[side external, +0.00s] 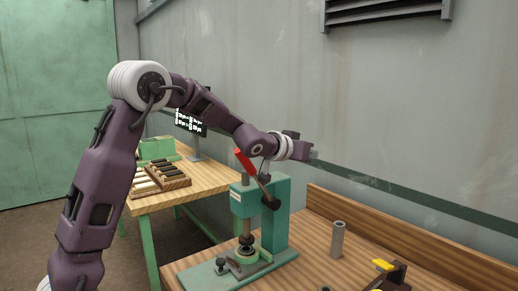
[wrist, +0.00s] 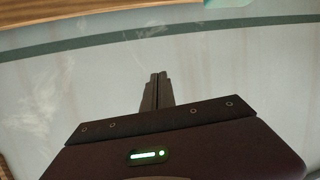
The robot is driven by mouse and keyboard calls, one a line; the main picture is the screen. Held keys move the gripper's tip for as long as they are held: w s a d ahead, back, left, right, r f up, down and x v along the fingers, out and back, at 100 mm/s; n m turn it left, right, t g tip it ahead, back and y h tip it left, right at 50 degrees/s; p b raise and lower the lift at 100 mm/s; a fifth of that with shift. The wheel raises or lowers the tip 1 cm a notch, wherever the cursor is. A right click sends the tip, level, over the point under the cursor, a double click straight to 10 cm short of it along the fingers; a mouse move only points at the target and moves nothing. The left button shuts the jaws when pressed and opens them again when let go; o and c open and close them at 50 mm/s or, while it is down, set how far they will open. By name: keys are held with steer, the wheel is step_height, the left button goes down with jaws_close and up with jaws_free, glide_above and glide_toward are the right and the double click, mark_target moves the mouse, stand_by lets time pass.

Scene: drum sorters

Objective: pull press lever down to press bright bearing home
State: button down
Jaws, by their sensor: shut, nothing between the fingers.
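A green arbor press (side external: 276,228) stands on the wooden bench in the side view. Its lever has a red grip (side external: 246,161) that points up and to the left, with a dark hub lower right at the column. The ram (side external: 246,241) comes down over a small seat on the press base; I cannot make out the bearing clearly there. My gripper (side external: 314,153) is above and to the right of the press, pointing right toward the wall, apart from the red grip. In the wrist view my fingers (wrist: 158,76) are together and empty.
A grey upright tube (side external: 338,239) and a dark fixture with a yellow part (side external: 384,265) stand on the bench right of the press. A second table (side external: 190,190) behind holds a tray of parts and a small display. The grey wall is behind my gripper.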

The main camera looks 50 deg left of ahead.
step_height(320, 180, down, 7)
steer(key=a+m+g+y, duration=0.1)
steer(key=a+g+y, duration=0.1)
steer(key=g+y, duration=0.3)
steer(key=s+d+r+n+g+y, duration=0.5)
steer(key=s+d+r+g+y, duration=0.5)
steer(key=s+d+r, duration=0.15)
steer(key=s+a+f, duration=0.3)
steer(key=s+a, duration=0.1)
steer(key=a, duration=0.7)
steer(key=shift+s, duration=0.15)
